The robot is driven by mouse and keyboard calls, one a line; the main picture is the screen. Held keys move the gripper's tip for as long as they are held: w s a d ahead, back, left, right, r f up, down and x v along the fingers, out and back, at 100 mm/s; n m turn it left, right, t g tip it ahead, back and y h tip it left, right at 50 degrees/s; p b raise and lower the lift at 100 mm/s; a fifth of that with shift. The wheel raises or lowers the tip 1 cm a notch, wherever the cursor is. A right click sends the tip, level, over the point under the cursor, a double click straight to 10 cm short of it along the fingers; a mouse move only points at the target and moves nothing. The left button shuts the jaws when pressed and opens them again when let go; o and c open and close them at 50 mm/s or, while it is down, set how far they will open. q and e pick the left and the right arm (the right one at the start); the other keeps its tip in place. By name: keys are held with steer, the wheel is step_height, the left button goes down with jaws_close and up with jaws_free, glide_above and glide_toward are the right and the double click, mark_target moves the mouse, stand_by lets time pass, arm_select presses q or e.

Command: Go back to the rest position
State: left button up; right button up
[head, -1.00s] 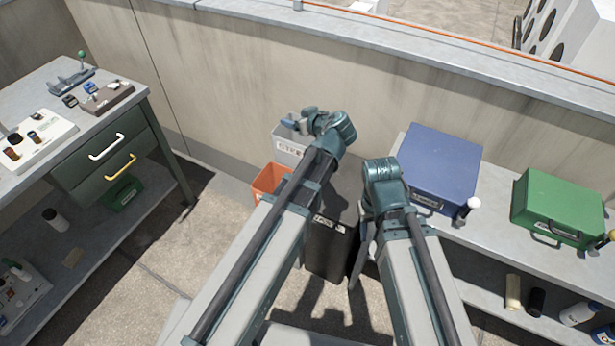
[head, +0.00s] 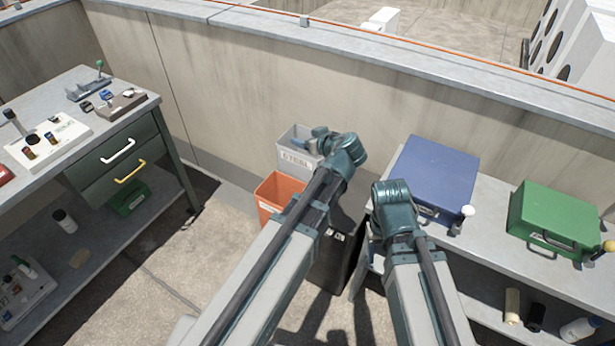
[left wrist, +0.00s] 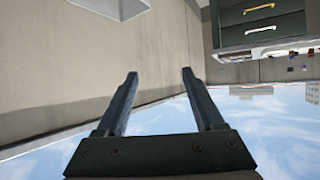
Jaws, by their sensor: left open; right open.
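My left gripper (left wrist: 160,76) is open and empty in the left wrist view, its two dark fingers apart with only wall and sky between them. In the head view my left arm reaches forward to a teal wrist (head: 344,152) in front of the grey bin marked STEEL (head: 293,157). My right arm's teal wrist (head: 394,207) is to the right of it, in front of the blue case (head: 437,172). The right fingers are mostly hidden behind that wrist, and I see nothing held there.
An orange bin (head: 273,196) and a dark bin stand by the wall, partly behind my left arm. A workbench (head: 148,101) with drawers is at the left. The right bench (head: 490,211) carries the blue case and a green case (head: 556,217). Open floor (head: 180,265) lies at left.

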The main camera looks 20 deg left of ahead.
arm_select(q)
steer(key=s+d+f+m+g+h, duration=0.2)
steer(key=s+d+f+m+g, duration=0.1)
steer(key=s, duration=0.5)
steer(key=s+d+f+m+g+h, duration=0.3)
steer(key=s+d+f+m, duration=0.1)
steer(key=s, duration=0.4)
steer(key=s+d+f+m+g+h, duration=0.2)
steer(key=s+d+f+m, duration=0.2)
steer(key=s+d, duration=0.3)
steer(key=shift+s+f+m+g, duration=0.15)
steer(key=shift+s+m+g, duration=0.25)
steer(key=shift+s+m, duration=0.5)
